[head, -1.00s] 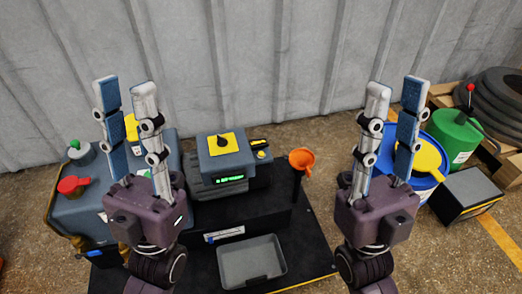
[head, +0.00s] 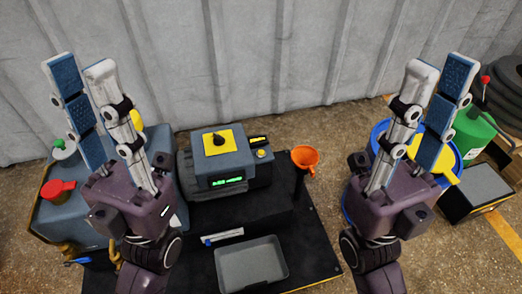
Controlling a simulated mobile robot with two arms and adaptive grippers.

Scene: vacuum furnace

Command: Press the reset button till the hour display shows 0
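The grey-blue vacuum pump (head: 200,172) stands on a black base in the middle of the head view. A lit green display (head: 228,181) is on its front face; its digits are too small to read. A small yellow button-like part (head: 262,154) sits on the dark box at the pump's right side; I cannot tell for sure that it is the reset button. My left gripper (head: 80,68) is raised at the left, fingers apart and empty. My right gripper (head: 440,72) is raised at the right, fingers apart and empty. Neither touches the pump.
A red-capped part (head: 58,189) is at left. A blue drum (head: 455,160) and green can (head: 474,135) are at right.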

